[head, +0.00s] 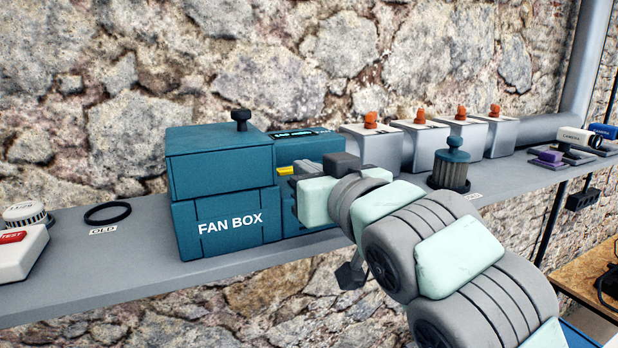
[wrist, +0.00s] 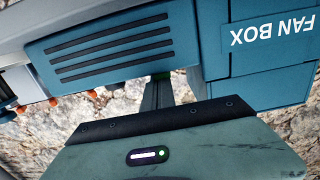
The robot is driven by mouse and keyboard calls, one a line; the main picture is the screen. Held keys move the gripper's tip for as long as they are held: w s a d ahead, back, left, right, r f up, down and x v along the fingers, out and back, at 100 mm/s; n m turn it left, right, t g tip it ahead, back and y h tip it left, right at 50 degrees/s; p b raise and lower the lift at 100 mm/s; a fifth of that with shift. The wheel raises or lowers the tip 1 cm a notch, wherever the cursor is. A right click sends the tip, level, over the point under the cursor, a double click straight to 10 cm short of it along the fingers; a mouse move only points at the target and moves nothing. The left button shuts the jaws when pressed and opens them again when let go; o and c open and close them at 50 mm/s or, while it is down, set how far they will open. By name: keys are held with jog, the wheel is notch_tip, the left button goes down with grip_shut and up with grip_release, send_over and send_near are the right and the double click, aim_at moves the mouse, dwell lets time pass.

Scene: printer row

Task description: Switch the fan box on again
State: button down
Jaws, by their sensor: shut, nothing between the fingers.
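The teal fan box (head: 222,175) stands on the grey shelf, with a lidded left part lettered FAN BOX and a lower right part with a small dark display (head: 298,133) on top. A black knob (head: 241,117) sits on the lid. A yellow piece (head: 286,170) shows on the right part, partly beside my gripper. My gripper (head: 298,196) is shut and empty, close in front of the right part; contact cannot be told. In the wrist view the box is upside down, with a slotted vent (wrist: 112,50) beyond my gripper (wrist: 160,78). I cannot make out the switch.
A black ring (head: 107,213) lies by an OLD label, left of the box. A TEST button unit (head: 18,252) is at far left. A dark pleated cylinder (head: 449,172) and several grey boxes with orange knobs (head: 375,149) stand to the right. The stone wall is behind.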

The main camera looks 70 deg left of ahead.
jog(key=shift+a+r, duration=0.2)
jog(key=shift+r, duration=1.85)
jog(key=d+r+b, duration=0.1)
jog(key=d+r, duration=0.2)
jog(key=d, duration=0.6)
jog(key=shift+d+r+b, duration=0.15)
jog(key=shift+r+b, duration=0.05)
jog(key=shift+b, duration=0.2)
